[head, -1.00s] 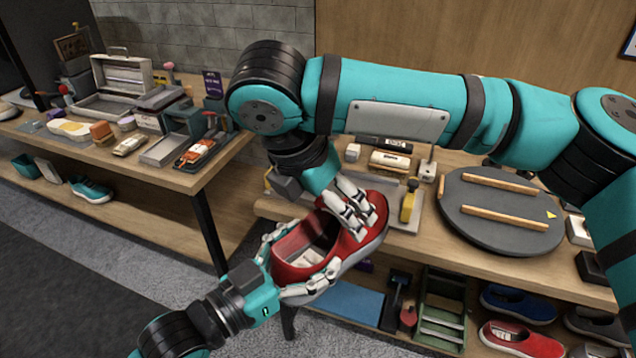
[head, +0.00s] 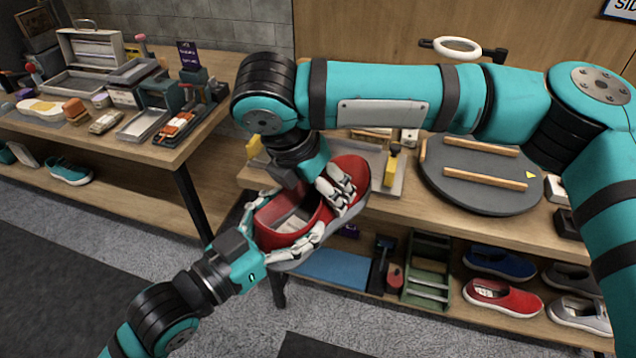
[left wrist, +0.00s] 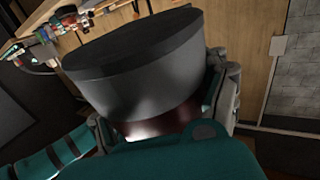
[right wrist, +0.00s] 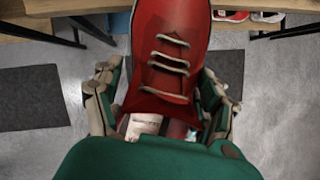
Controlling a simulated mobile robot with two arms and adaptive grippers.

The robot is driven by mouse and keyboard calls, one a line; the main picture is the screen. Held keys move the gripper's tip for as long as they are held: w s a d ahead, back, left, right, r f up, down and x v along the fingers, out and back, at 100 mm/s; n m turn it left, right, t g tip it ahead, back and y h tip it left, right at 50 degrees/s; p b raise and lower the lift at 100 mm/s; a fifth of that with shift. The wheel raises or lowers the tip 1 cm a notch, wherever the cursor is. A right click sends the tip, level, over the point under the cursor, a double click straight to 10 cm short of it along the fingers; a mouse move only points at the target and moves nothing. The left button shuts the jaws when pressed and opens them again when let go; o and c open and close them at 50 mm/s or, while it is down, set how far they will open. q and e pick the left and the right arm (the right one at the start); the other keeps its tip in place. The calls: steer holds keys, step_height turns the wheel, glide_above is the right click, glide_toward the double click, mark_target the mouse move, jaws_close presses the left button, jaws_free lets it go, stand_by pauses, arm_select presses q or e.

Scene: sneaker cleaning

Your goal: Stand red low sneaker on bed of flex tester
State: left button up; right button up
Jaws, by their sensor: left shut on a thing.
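The red low sneaker (head: 345,173) hangs tilted in the air between my two hands, in front of the table. My left gripper (head: 268,228) is shut on its heel end; the left wrist view shows the grey heel sidewall (left wrist: 150,85) between the fingers. My right gripper (head: 335,197) reaches down over the toe end. In the right wrist view its fingers stand spread on either side of the laced red upper (right wrist: 168,60), with small gaps. A grey bed with yellow clamps (head: 391,170), which looks like the flex tester, lies behind the sneaker, partly hidden by it and my right arm.
A dark round turntable (head: 480,195) with wooden bars is right of the bed. Another red sneaker (head: 503,296), a blue shoe (head: 500,262) and a green rack (head: 428,265) are on the lower shelf. A crowded side table (head: 150,155) stands at left.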

arm_select(q)
steer(key=shift+s+d+r, duration=0.1)
steer(key=shift+d+r, duration=0.05)
arm_select(e)
steer(key=shift+a, duration=0.15)
steer(key=c, duration=0.9)
arm_select(q)
steer(key=o, duration=1.4)
arm_select(e)
steer(key=shift+r, duration=0.1)
arm_select(q)
steer(key=shift+o, duration=0.7)
